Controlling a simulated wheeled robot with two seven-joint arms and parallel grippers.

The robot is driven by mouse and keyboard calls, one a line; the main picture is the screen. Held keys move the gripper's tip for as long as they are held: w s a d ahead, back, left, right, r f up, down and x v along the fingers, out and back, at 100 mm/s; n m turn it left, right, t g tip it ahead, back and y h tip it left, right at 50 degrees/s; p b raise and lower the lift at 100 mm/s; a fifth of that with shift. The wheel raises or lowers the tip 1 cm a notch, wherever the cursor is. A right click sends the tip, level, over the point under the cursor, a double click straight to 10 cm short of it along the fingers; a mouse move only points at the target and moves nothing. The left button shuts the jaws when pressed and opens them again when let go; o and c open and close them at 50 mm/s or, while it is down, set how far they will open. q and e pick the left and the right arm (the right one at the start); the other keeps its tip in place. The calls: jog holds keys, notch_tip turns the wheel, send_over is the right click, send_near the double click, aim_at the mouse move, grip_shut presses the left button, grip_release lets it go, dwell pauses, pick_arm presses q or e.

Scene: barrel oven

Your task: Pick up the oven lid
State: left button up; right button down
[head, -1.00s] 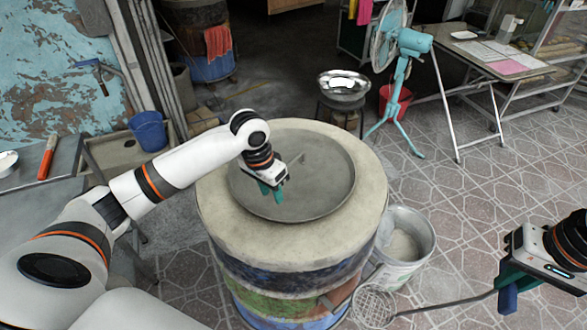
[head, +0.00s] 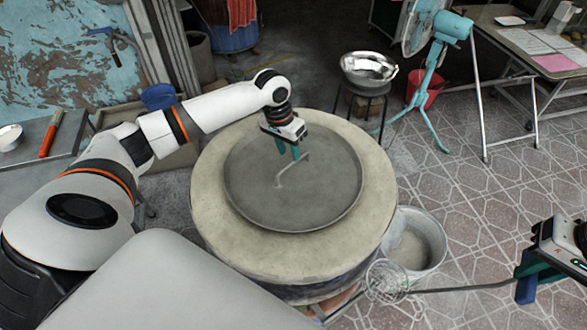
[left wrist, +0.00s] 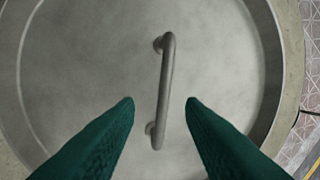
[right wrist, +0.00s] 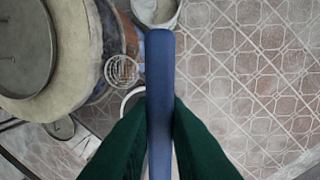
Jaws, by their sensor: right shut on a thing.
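The oven lid (head: 250,200) is a round grey metal disc lying on top of the barrel oven (head: 215,235). A thin bar handle (head: 290,171) stands at its middle. My left gripper (head: 290,153) is above the lid, close to the handle's far end. In the left wrist view the handle (left wrist: 165,90) lies between the two green fingertips (left wrist: 160,103), which are apart and not seen touching it. My right gripper (head: 527,275) is at the right, shut on the blue handle of a wire skimmer (head: 388,282); the blue handle (right wrist: 160,90) also shows in the right wrist view.
A bucket (head: 418,240) stands right of the oven, partly below the skimmer. A metal bowl (head: 368,70) on a stool, a teal fan (head: 440,35) and a table (head: 500,50) are behind. A side table with a red-handled tool (head: 50,135) is at the left.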

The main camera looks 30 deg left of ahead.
aim_at(293, 162)
pick_arm(q)
jog(key=f, duration=0.2)
jog(key=d+f+p, duration=0.1)
jog(key=f, duration=0.1)
jog(key=shift+w+f, duration=0.2)
jog(key=shift+f, duration=0.2)
jog(key=shift+w+f, duration=0.15)
jog(key=shift+f, duration=0.2)
grip_shut()
jog(key=shift+r, duration=0.15)
